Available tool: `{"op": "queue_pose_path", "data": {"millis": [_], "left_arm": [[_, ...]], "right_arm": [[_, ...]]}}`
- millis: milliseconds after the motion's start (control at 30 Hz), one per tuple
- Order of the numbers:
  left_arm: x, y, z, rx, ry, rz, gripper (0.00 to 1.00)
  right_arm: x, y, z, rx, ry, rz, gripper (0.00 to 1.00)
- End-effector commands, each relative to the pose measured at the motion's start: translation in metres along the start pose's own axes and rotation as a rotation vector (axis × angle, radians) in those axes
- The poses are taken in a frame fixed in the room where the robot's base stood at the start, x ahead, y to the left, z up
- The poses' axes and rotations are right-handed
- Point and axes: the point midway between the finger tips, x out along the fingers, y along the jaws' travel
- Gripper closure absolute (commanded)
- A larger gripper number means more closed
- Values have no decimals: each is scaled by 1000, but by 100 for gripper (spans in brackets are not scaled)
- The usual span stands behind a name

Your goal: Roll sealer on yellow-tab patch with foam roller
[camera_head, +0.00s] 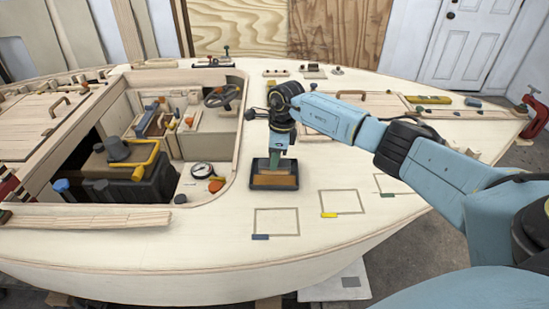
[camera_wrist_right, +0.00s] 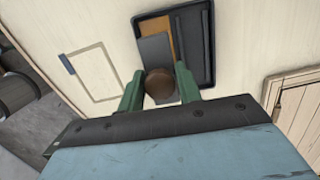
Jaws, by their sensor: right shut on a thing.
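My right gripper (camera_head: 275,158) points down at the black tray (camera_head: 274,187) and is shut on the foam roller's brown rounded handle (camera_wrist_right: 160,83). In the right wrist view the handle sits between my green fingers, with a grey part (camera_wrist_right: 155,50), seemingly the roller, over the tray. Orange-brown sealer (camera_wrist_right: 163,27) shows beside it in the tray. In the head view I cannot tell whether the roller touches the sealer. The yellow-tab patch (camera_head: 341,202) is an outlined square on the deck, right of the tray, with a yellow tab (camera_head: 329,215). My left gripper is not in view.
A blue-tab patch (camera_head: 276,222) lies in front of the tray, and a green-tab patch (camera_head: 389,185) is farther right. The open cockpit (camera_head: 120,150) on the left holds tools and a gauge (camera_head: 201,169). The deck between tray and patches is clear.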

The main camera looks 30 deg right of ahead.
Motion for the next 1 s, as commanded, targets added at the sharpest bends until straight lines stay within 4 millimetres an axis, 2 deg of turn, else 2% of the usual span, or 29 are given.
{"op": "queue_pose_path", "data": {"millis": [33, 500, 1000], "left_arm": [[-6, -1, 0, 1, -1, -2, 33], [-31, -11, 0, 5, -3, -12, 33], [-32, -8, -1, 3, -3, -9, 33]], "right_arm": [[-8, 0, 1, 0, -1, -2, 84], [-44, 0, 7, -1, -1, -1, 84], [-45, 0, 7, -1, -1, -1, 84]]}}
